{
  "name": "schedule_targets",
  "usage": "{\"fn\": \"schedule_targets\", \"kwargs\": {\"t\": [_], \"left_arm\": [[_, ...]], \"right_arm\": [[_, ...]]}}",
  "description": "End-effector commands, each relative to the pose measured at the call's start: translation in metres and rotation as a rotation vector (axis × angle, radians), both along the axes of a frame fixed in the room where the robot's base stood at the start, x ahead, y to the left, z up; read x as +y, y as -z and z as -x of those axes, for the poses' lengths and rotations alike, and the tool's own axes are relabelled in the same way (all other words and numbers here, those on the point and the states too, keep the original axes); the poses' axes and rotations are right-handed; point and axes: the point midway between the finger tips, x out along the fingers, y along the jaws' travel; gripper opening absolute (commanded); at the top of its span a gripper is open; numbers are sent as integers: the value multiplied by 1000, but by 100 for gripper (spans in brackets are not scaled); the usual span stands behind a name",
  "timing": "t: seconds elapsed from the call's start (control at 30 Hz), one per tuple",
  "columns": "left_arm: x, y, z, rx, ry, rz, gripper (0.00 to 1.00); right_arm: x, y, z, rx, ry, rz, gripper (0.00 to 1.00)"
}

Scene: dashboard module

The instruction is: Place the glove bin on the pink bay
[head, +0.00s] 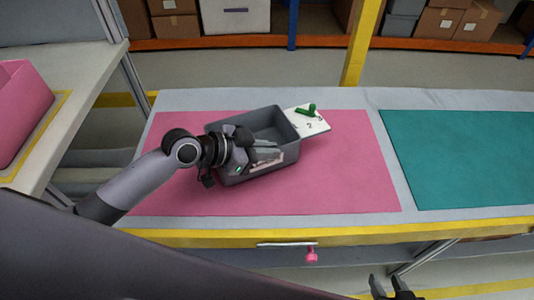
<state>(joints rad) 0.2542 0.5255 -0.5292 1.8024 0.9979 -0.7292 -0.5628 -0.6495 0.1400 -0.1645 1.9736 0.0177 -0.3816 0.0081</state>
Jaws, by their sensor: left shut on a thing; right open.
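The grey open-topped bin (265,121), which I take to be the glove bin, is over the middle of the pink bay (345,180). It looks empty where I can see inside. I cannot tell for sure whether its base rests flat on the bay. My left gripper (268,153) is shut on the bin's near wall, and the gripper and wrist hide part of that wall and the bin's left side. A pale label shows on the near wall. My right gripper (388,286) is open and empty at the bottom edge of the view, in front of the table.
A white card (318,126) marked 2, with a green item (307,110) on it, lies against the bin's right back corner. A teal bay (465,155) is to the right. A pink bin (22,105) stands on the left table. A yellow post (361,45) rises behind.

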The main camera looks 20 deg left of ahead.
Motion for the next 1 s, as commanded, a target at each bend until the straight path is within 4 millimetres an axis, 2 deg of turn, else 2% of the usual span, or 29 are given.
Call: {"fn": "schedule_targets", "kwargs": {"t": [0.1,0.3,0.4,0.77,1.0], "left_arm": [[0,10,0,-3,-1,1,0],[0,11,0,-5,0,0,0],[0,12,0,-1,0,-1,34],[2,11,1,-1,0,-1,34],[22,-3,17,-2,0,-6,34]], "right_arm": [[1,2,0,2,-2,-1,43],[1,1,-1,1,-3,-1,43],[1,1,-1,0,-4,0,43],[1,1,-1,-3,-4,-1,43],[0,-1,-2,-4,-3,0,43]]}}
